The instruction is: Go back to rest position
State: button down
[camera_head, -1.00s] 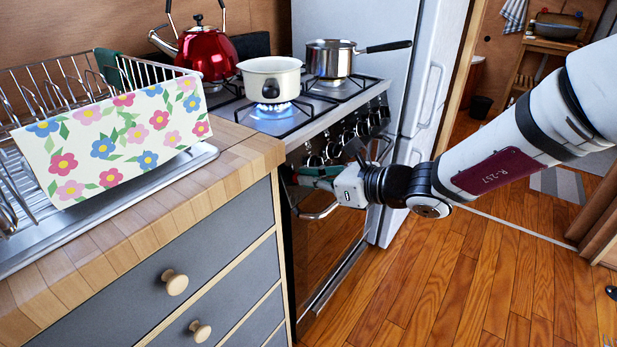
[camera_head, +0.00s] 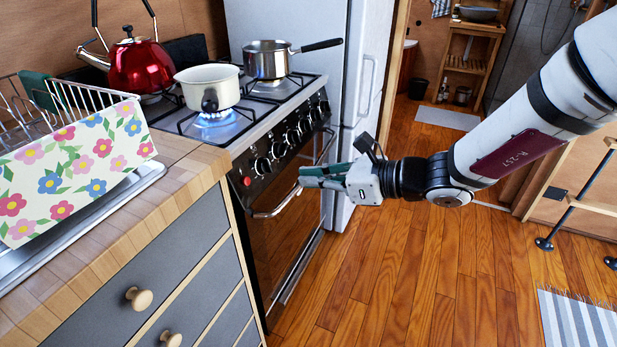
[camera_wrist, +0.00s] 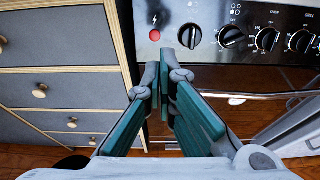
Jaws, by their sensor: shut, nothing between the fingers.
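My gripper (camera_head: 308,176) is at the front of the stove (camera_head: 280,235), in front of the oven door and its handle, below the knob row. Its green fingers are shut and hold nothing. In the wrist view, my gripper (camera_wrist: 160,92) points at the lower edge of the black control panel (camera_wrist: 262,32), near a red button (camera_wrist: 155,35). Whether the fingertips touch the stove I cannot tell. My arm reaches in from the upper right.
A cream pot (camera_head: 200,92) stands over a lit blue flame. A red kettle (camera_head: 140,65) and a steel saucepan (camera_head: 265,62) stand on the stove. A dish rack (camera_head: 70,95) with a floral cloth (camera_head: 75,165) is left.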

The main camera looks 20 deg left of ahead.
jog(key=s+d+r+n+g+h, duration=0.3)
jog(key=s+d+r+n+h, duration=0.3)
jog(key=s+d+n, duration=0.65)
jog(key=s+d+n+t+h, duration=0.1)
jog(key=s+d+n+h, duration=0.25)
jog(key=s+d, duration=0.7)
jog(key=s+d+n+t+h, duration=0.1)
jog(key=s+d+n+h, duration=0.35)
jog(key=d, duration=0.85)
notch_tip(320, 180, up, 26)
jog(key=s+m+t+p, duration=0.1)
jog(key=t+p, duration=0.3)
jog(key=p, duration=2)
jog(key=shift+s+d+m, duration=0.25)
jog(key=shift+s+m, duration=0.1)
jog(key=shift+s, duration=0.45)
